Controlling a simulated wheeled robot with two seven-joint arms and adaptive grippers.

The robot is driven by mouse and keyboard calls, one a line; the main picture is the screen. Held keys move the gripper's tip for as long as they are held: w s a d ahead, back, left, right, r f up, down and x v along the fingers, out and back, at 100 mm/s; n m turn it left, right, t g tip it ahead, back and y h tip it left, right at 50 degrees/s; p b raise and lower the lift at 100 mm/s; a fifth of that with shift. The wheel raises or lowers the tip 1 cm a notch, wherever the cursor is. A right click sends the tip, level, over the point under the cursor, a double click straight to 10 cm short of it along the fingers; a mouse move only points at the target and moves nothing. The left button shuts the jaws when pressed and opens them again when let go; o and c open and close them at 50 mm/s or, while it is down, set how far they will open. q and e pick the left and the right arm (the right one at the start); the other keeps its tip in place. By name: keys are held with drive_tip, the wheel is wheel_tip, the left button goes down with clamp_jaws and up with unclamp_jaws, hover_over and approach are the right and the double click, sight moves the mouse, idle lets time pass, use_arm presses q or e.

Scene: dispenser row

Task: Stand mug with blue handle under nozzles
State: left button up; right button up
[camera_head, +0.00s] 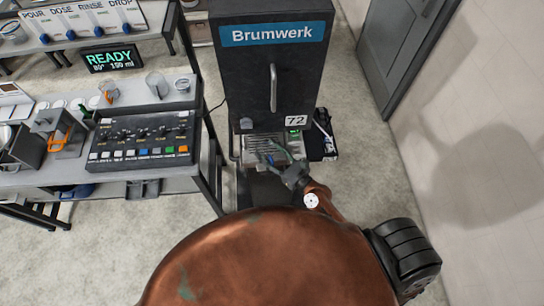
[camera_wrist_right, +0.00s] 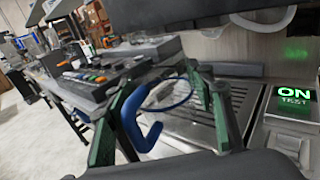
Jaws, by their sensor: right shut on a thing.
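The mug with the blue handle (camera_wrist_right: 143,130) shows in the right wrist view as a clear vessel with a blue rim, between the green fingers of my right gripper (camera_wrist_right: 172,90). The right gripper is shut on it. The mug is over or on the slotted drip tray (camera_wrist_right: 190,130); I cannot tell whether it touches. In the head view my right gripper (camera_head: 272,158) is at the front of the Brumwerk machine (camera_head: 240,80), over its tray, and the mug cannot be made out. The nozzles are not clearly visible. My left gripper is not in view.
A table with a button console (camera_head: 145,140), a glass (camera_head: 157,84) and a READY display (camera_head: 112,58) stands left of the machine. A grey door (camera_head: 405,45) is at the back right.

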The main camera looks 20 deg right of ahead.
drive_tip(key=w, duration=0.5)
drive_tip(key=w+b, duration=0.1)
drive_tip(key=w, duration=0.2)
drive_tip(key=shift+w+a+f, duration=0.25)
drive_tip(key=shift+w+a, duration=0.1)
drive_tip(key=shift+a, duration=0.05)
drive_tip(key=shift+s+f+b, duration=0.1)
drive_tip(key=shift+f+b, duration=0.25)
drive_tip(key=shift+f, duration=0.2)
drive_tip(key=shift+f+b, duration=0.35)
drive_tip(key=shift+f, duration=0.1)
drive_tip(key=shift+f+b, duration=0.45)
drive_tip(key=shift+f, duration=0.15)
drive_tip(key=o, duration=1.3)
drive_tip(key=shift+c, duration=0.2)
drive_tip(key=shift+s+d, duration=0.1)
drive_tip(key=shift+s, duration=0.1)
drive_tip(key=v, duration=1.1)
drive_tip(key=shift+s+d, duration=0.15)
drive_tip(key=shift+s, duration=0.2)
